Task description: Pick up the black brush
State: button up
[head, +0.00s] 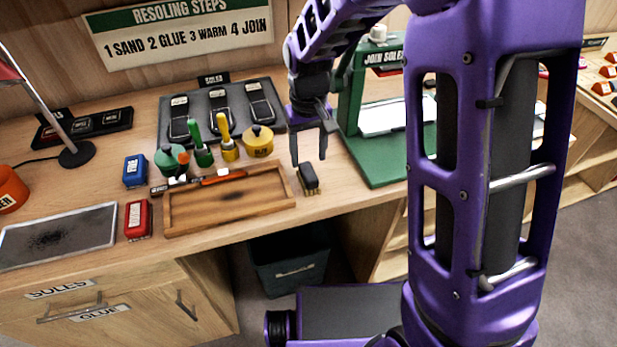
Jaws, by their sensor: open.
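The black brush (309,176) lies on the wooden bench, just right of the wooden tray. It has a dark body with pale bristles showing at its lower edge. My gripper (309,156) is open and points down, with its fingertips above and close behind the brush. The fingers look empty. I cannot tell from this view how high the fingertips are over the brush or whether they touch it.
The wooden tray (168,216) is left of the brush. The green press (384,176) stands close on the right. Green and yellow pots, including a yellow pot (258,142), stand behind the tray. The bench's front edge is near, with a dark bin (290,262) below.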

aim_at(308, 171)
jog(key=shift+s+f, duration=0.25)
jog(key=shift+f, duration=1.25)
jog(key=shift+s+f, duration=0.2)
jog(key=shift+f, duration=1.3)
grip_shut()
